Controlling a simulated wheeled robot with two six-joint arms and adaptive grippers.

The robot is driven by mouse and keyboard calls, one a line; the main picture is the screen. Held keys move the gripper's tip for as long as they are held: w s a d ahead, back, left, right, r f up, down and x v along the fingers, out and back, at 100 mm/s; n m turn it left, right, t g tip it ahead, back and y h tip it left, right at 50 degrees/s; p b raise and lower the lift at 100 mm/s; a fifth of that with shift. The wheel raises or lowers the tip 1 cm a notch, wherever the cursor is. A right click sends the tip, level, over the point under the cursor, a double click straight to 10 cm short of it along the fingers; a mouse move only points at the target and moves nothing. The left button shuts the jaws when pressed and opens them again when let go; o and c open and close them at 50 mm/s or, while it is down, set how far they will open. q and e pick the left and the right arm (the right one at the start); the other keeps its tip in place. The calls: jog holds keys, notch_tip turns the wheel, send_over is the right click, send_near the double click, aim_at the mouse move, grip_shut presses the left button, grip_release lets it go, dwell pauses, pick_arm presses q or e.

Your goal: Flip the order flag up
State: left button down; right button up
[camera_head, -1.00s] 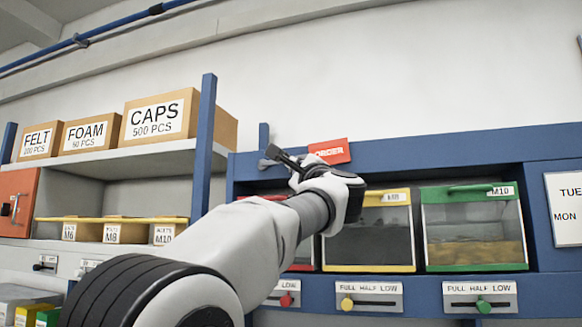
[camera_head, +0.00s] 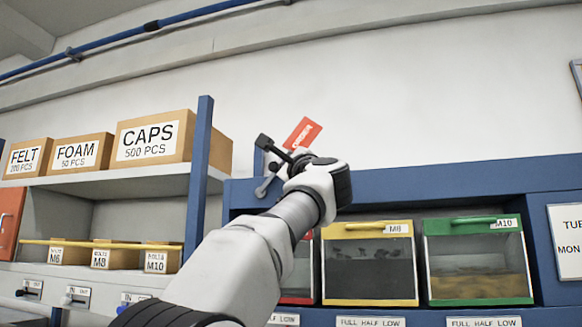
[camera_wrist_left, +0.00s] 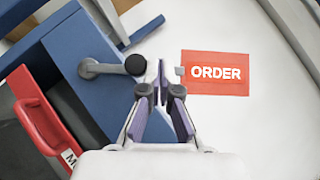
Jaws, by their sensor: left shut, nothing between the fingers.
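The red order flag (camera_head: 302,133) stands above the blue rack's top edge in the head view, tilted steeply with its right end raised. It also shows in the left wrist view (camera_wrist_left: 215,73), beside a grey lever (camera_wrist_left: 105,68) with a black knob (camera_wrist_left: 135,65). My left gripper (camera_wrist_left: 165,76) is shut and empty, its fingertips between the knob and the flag's grey tab. I cannot tell whether they touch either one. In the head view my left wrist hides most of the fingers and part of the lever. My right gripper is not in view.
The blue rack (camera_head: 450,181) holds yellow-framed (camera_head: 368,300) and green-framed bins (camera_head: 478,300) below the flag. A blue post (camera_head: 199,150) and a shelf with cardboard boxes (camera_head: 190,128) stand left. The wall above the flag is clear. A red bin handle (camera_wrist_left: 38,125) is at the wrist view's left.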

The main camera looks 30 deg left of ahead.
pick_arm(q)
jog(key=shift+s+a+r, duration=0.15)
jog(key=shift+a+r, duration=0.45)
jog(key=shift+r, duration=0.05)
dwell(0.9)
